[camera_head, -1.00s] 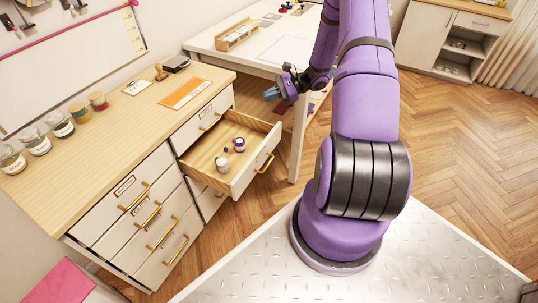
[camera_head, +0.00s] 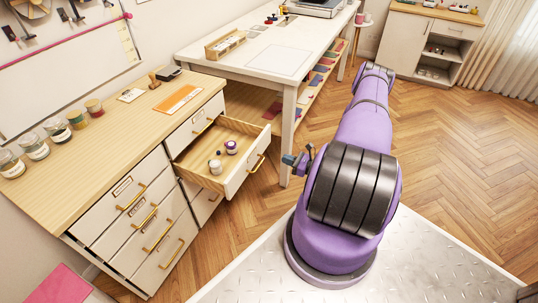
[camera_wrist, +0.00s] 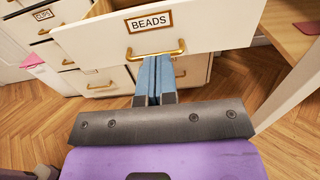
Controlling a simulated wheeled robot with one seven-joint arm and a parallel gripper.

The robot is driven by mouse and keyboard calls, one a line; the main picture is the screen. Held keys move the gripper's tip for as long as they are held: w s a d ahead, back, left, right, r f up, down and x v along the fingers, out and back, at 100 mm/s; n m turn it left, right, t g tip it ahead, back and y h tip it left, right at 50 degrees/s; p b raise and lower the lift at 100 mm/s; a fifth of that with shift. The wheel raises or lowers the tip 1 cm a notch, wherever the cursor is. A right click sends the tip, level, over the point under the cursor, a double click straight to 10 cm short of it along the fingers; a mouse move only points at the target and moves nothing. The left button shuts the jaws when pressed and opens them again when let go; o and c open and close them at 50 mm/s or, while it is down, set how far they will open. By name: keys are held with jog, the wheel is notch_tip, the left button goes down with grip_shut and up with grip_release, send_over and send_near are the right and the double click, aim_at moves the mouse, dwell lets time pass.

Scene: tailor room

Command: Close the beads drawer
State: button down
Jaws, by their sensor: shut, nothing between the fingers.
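The beads drawer (camera_head: 241,178) is pulled out of the wooden-topped cabinet in the head view, with a small white-lidded jar (camera_head: 215,167) and a purple jar (camera_head: 231,147) inside. In the wrist view its white front (camera_wrist: 215,33) carries a "BEADS" label (camera_wrist: 148,21) and a brass handle (camera_wrist: 155,54). My gripper (camera_wrist: 153,62) is shut and empty, its blue fingertips at or just below the handle; I cannot tell whether they touch it. In the head view my gripper (camera_head: 289,160) is to the right of the drawer front, partly hidden by my arm.
Other drawers (camera_head: 130,206) in the cabinet are shut. A white table (camera_head: 283,62) stands behind, its leg (camera_head: 287,135) close to the right of the open drawer. Jars (camera_head: 57,128) line the cabinet top. The wooden floor (camera_head: 440,170) on the right is clear.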

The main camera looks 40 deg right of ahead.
aim_at(254, 148)
jog(key=x, duration=1.3)
jog(key=shift+w+a, duration=0.1)
jog(key=shift+w, duration=0.25)
